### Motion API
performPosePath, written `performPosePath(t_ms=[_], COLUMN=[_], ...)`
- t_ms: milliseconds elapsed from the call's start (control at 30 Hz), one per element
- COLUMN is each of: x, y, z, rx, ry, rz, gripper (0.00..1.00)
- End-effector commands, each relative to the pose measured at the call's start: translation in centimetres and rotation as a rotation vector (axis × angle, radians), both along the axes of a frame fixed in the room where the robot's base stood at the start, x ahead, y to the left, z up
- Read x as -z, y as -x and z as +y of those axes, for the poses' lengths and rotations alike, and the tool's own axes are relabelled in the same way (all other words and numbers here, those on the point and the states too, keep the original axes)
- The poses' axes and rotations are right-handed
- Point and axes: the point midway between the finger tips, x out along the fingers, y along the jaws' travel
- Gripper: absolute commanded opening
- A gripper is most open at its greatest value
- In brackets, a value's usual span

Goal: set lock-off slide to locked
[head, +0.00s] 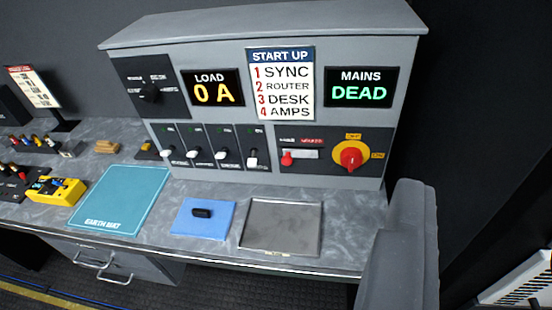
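The lock-off slide appears to be the small red knob (287,158) at the left end of a pale horizontal slot (304,154). It sits low on the right of the grey console (225,60). A white label is above its left end and a red label above its right end; both are too small to read surely. Just right of it is a red rotary switch (350,157) on a yellow plate. The mains display (360,88) above reads DEAD in green. My gripper does not show in this view.
The load display (213,88) reads 0 A. Several white-tipped switches (221,154) stand left of the slide. On the desk below lie a grey tray (281,226), a blue pad (190,227) with a black item (202,213), and a teal earth mat (118,200).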

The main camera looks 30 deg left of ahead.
Motion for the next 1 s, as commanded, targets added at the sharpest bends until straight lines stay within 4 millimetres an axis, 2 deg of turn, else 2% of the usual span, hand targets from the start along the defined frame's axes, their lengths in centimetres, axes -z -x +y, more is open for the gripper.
performPosePath(t_ms=[133, 200, 267, 367, 467, 600, 700, 833, 1000], x=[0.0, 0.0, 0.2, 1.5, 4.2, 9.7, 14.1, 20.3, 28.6], y=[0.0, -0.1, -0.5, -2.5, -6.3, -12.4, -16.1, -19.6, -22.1], z=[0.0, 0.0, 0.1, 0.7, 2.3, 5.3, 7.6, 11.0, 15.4], rx=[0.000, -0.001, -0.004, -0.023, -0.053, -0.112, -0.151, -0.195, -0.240], ry=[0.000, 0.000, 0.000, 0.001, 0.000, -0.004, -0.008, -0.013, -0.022], rz=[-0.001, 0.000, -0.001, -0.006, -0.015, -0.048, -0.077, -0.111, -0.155], gripper=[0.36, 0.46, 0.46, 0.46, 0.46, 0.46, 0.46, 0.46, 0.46])
